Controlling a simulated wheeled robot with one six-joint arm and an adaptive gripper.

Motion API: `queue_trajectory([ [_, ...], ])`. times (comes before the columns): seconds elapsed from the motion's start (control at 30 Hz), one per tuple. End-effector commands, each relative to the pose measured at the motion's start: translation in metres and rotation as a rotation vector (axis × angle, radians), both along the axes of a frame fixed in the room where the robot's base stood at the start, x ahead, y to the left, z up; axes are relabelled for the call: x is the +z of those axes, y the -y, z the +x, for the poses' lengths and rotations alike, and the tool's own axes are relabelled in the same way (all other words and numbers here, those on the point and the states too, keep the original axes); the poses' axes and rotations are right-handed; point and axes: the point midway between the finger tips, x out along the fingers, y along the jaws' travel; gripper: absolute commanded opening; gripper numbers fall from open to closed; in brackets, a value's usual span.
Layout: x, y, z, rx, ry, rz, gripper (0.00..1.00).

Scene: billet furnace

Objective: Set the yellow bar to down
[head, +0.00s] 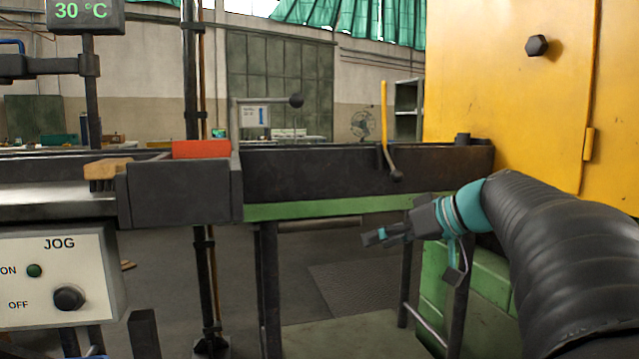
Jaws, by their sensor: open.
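The yellow bar (384,112) stands nearly upright at the dark trough wall, right of the picture's middle. A bent grey arm with a dark knob (396,175) hangs at its lower end, in front of the wall. My gripper (374,237) is open and empty. It is below the bar and its knob in the picture, apart from both, and its fingers point left. How far it is from the bar in depth I cannot tell. Nothing hides the bar.
The dark trough (310,172) runs across on a green frame (310,207) with legs. A yellow cabinet (510,90) stands at right. An orange block (201,149), a wooden brush (107,168) and a JOG panel (55,270) are at left.

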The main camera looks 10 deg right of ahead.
Motion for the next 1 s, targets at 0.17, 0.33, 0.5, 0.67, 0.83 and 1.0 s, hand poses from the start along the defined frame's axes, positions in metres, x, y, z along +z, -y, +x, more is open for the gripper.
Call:
queue_trajectory([
  [0.17,0.045,0.090,0.032,0.031,0.321,0.006,0.57],
  [0.33,0.075,0.149,0.035,0.039,0.555,-0.033,0.57],
  [0.5,0.089,0.171,0.033,0.042,0.655,-0.058,0.57],
  [0.67,0.091,0.164,0.044,0.045,0.665,-0.060,0.57],
  [0.83,0.090,0.146,0.067,0.046,0.663,-0.059,0.57],
  [1.0,0.091,0.127,0.093,0.046,0.662,-0.058,0.57],
])
